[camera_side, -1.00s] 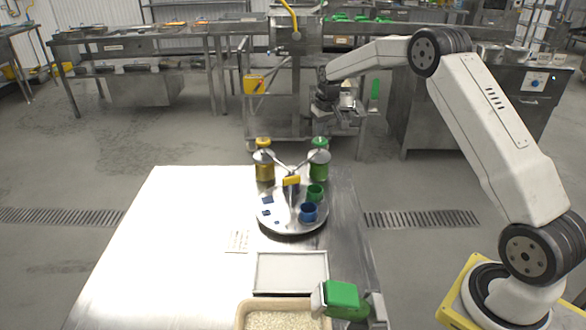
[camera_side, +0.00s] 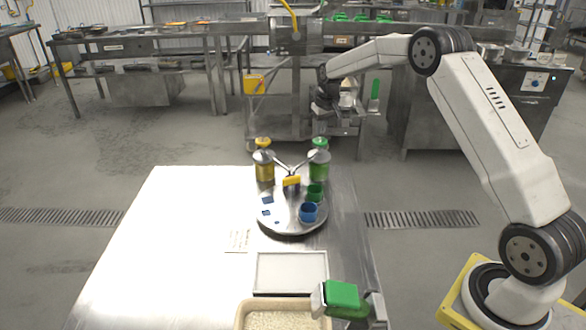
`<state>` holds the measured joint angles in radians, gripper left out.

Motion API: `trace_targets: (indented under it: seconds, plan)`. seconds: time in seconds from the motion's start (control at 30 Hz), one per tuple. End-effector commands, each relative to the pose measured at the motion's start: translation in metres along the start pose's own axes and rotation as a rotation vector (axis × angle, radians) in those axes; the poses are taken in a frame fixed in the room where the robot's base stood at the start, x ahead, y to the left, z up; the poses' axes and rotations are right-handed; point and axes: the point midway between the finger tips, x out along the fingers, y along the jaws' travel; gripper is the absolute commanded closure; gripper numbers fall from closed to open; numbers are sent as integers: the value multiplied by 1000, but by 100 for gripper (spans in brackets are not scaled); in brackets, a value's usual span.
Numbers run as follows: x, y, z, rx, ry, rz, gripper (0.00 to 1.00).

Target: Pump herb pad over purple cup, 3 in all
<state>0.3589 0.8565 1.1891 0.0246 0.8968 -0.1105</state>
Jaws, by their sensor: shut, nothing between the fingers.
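My gripper (camera_side: 340,118) hangs at the end of my arm, above and behind the far edge of the steel table, small and dark against the trolley. It is shut and holds nothing. A round tray (camera_side: 270,226) stands on the table. At its back are a green-topped dispenser (camera_side: 319,167) and a yellow-topped dispenser (camera_side: 264,167), with grey spouts reaching inward. A yellow block (camera_side: 291,181) sits between them over something dark blue or purple, mostly hidden. A green cup (camera_side: 315,191) and a blue cup (camera_side: 308,212) stand on the right. I cannot make out a clearly purple cup.
Small blue squares (camera_side: 267,200) lie on the tray's left. In front are a pale flat tray (camera_side: 291,272), a rice bin (camera_side: 240,316) and a green-handled tool (camera_side: 342,294). A paper card (camera_side: 237,240) lies left. The table's left side (camera_side: 165,235) is clear.

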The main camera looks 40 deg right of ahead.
Motion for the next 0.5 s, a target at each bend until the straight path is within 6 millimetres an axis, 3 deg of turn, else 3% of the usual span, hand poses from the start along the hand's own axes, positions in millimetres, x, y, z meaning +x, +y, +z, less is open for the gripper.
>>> trace_targets:
  seconds: [0.5]
  plan:
    - [13, 0, 3, 0, -1, 0, 100]
